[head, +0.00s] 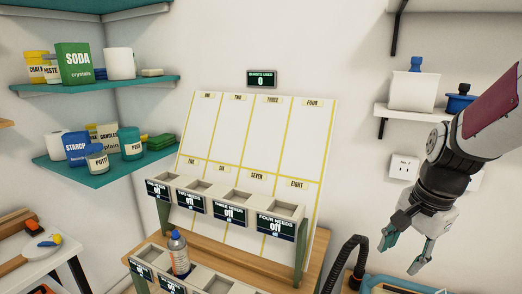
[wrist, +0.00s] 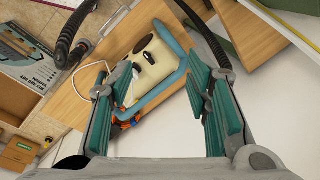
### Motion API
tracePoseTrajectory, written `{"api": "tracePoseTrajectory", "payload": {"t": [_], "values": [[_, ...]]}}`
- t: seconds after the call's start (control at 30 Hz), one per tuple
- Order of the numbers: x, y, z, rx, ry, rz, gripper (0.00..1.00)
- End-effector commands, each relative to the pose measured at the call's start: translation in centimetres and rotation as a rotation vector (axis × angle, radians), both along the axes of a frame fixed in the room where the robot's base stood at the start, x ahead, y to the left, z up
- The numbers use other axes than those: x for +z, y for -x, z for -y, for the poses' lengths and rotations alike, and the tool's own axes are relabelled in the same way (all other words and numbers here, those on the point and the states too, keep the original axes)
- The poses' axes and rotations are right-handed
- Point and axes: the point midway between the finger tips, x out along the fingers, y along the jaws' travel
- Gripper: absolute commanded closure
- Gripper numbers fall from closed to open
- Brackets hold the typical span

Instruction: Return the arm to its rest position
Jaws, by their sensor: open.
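My gripper (head: 404,248) hangs at the right of the head view with its fingers pointing down and spread apart. It holds nothing. In the wrist view its two green-padded fingers (wrist: 165,110) are wide apart with empty space between them. My arm comes in from the right edge of the head view, raised in front of the white wall. Below the gripper is a cream and blue object (wrist: 157,68), seen between the fingers in the wrist view; its blue rim (head: 385,281) shows at the bottom of the head view.
A black ribbed hose (head: 345,262) rises left of the gripper. Wall shelves (head: 425,110) stand behind my arm; teal shelves (head: 105,165) are at left.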

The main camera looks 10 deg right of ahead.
Motion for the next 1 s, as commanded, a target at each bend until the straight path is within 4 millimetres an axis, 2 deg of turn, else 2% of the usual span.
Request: {"api": "tracePoseTrajectory", "payload": {"t": [0.03,0.2,0.43,0.6,0.7,1.0], "values": [[1.5,0.8,-1.7,0.096,0.017,0.026,0.55],[4.8,4.3,-6.6,0.431,0.086,0.084,0.55],[7.2,10.1,-11.3,0.862,0.218,0.152,0.55],[7.7,13.3,-13.0,1.091,0.307,0.179,0.55],[7.7,14.4,-13.4,1.167,0.340,0.186,0.55],[7.7,15.0,-13.6,1.209,0.357,0.187,0.55]]}}
